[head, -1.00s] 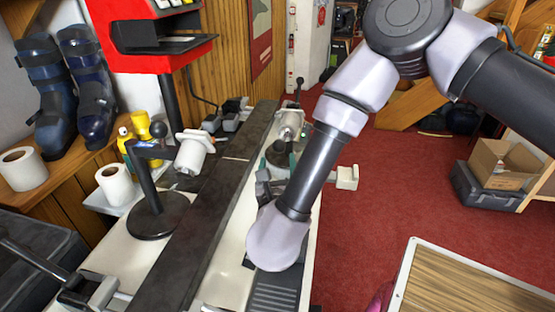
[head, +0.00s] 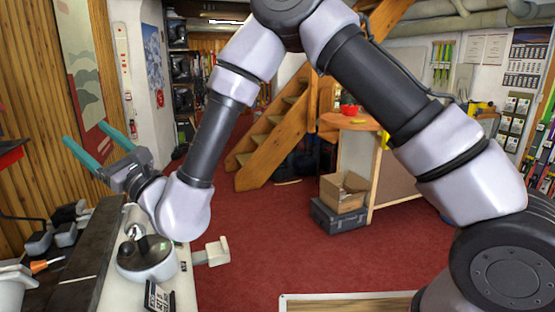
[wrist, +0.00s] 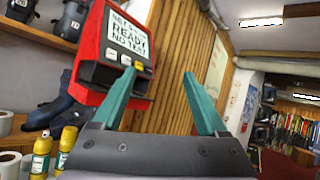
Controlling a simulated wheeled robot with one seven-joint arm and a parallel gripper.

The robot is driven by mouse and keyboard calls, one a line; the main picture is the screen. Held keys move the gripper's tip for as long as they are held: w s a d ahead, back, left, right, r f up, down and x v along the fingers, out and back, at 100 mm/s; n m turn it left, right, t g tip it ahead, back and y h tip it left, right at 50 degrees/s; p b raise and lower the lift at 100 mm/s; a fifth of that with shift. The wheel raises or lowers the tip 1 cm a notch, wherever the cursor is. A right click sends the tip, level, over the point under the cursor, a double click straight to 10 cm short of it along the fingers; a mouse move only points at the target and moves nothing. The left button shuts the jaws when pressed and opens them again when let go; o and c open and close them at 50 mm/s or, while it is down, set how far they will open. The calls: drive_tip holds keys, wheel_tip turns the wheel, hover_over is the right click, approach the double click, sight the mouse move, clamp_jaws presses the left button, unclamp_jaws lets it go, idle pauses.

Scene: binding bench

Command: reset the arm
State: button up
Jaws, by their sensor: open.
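My gripper (head: 98,147) is raised above the bench at the left of the head view, its two teal fingers spread apart with nothing between them. In the wrist view the open fingers (wrist: 157,85) point up toward the wood-panelled wall. My arm is bent, with the elbow high at the top of the head view. The binding bench (head: 97,255) lies below the gripper, and the gripper touches nothing that I can see.
A red machine (wrist: 115,50) stands close ahead-left in the wrist view, with yellow bottles (wrist: 42,150) below. A round-based device (head: 146,258) stands on the bench. A cardboard box (head: 343,191) sits on a grey case. The red carpet (head: 270,235) has open room.

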drive_tip(key=s+d+r+n+g, duration=0.2)
drive_tip(key=d+r+n+g, duration=0.4)
drive_tip(key=r+n+g, duration=0.55)
drive_tip(key=s+d+n+g+h, duration=0.2)
drive_tip(key=d+n+g+h, duration=0.35)
drive_tip(key=d, duration=0.25)
drive_tip(key=w+d+f+t+h, duration=0.1)
drive_tip(key=d+t+h, duration=0.4)
drive_tip(key=d, duration=1)
drive_tip(key=w+d+f+m+t+h, duration=0.1)
drive_tip(key=w+d+t+h, duration=0.3)
drive_tip(key=d, duration=1.2)
drive_tip(key=w+d+f+t+h, duration=0.2)
drive_tip(key=d+t+h, duration=0.4)
drive_tip(key=d, duration=0.9)
drive_tip(key=shift+w+d+f+m+t, duration=0.15)
drive_tip(key=shift+w+f+m+t, duration=0.25)
drive_tip(key=shift+f+t, duration=0.25)
drive_tip(key=shift+h, duration=0.25)
